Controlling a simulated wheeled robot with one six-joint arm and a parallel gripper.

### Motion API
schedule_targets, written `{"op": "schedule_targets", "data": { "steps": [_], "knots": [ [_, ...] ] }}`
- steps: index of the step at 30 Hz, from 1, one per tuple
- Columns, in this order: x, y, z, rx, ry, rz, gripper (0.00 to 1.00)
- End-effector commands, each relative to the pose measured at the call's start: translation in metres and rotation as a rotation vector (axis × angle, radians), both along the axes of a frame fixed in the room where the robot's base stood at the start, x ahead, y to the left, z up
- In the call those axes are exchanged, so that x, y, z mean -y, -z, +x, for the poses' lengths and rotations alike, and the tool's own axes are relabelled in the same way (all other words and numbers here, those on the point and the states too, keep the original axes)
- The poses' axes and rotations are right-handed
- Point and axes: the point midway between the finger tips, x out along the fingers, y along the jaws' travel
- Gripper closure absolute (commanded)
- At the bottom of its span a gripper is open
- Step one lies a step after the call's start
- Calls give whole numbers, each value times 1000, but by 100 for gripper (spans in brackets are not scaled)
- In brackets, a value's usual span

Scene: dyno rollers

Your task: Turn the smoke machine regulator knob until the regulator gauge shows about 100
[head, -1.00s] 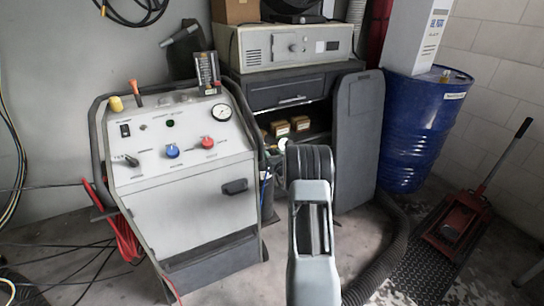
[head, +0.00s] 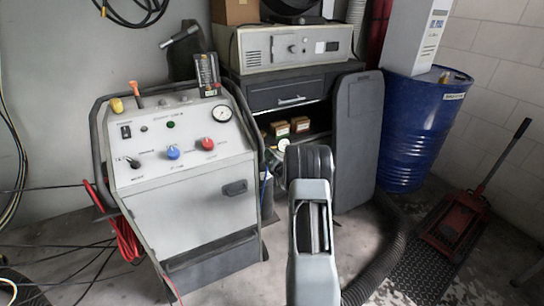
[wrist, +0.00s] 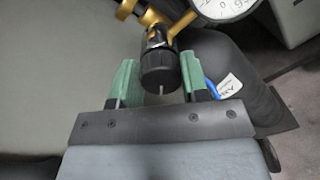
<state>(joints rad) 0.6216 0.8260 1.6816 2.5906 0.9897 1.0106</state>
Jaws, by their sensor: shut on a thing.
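The black regulator knob (wrist: 160,70) sits below a brass fitting in the middle of the wrist view. My gripper (wrist: 158,72) is shut on it, with a green pad on each side. The regulator gauge (wrist: 222,6) is cut by the top edge of the wrist view, so its full dial and reading cannot be told. In the head view a small round gauge (head: 284,144) shows just above my arm. The knob and my fingertips are hidden there behind my arm.
A grey console (head: 190,200) with knobs and its own dial stands at left. A dark cabinet (head: 287,92) bears a beige device (head: 285,46). A blue drum (head: 410,125) and red floor jack (head: 455,220) are at right. A black hose (head: 385,260) lies on the floor.

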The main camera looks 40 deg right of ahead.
Motion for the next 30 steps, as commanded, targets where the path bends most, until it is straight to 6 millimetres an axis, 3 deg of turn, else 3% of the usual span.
{"op": "schedule_targets", "data": {
  "steps": [23,24,30],
  "knots": [
    [1,0,0,13,2,97,82],
    [1,0,0,13,2,97,55],
    [1,0,0,14,1,97,36]
  ]
}}
